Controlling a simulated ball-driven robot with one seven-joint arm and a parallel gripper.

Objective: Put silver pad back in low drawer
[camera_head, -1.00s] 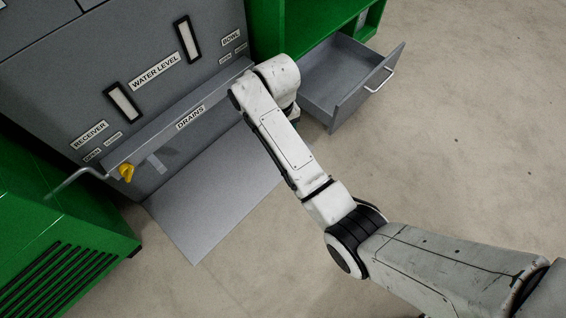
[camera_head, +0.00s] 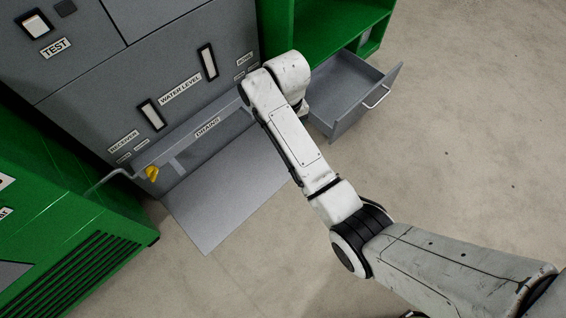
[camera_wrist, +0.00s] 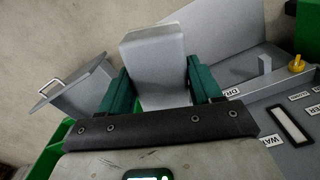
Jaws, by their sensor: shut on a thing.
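The silver pad (camera_wrist: 152,52), a grey block with a flat face, is between the green fingers of my gripper (camera_wrist: 158,86) in the wrist view. My gripper is shut on it. In the head view my arm's wrist hides both the gripper and the pad. The low drawer (camera_head: 345,92) stands pulled out of the green cabinet, just right of my wrist in the head view. In the wrist view the drawer (camera_wrist: 75,92) is to the left of the pad, apart from it. The inside that shows in the head view looks empty.
A grey machine (camera_head: 110,80) with labelled panels stands left of the drawer. A flat grey sheet (camera_head: 225,200) extends below the machine. A green unit (camera_head: 70,220) stands at left. The floor at right is clear.

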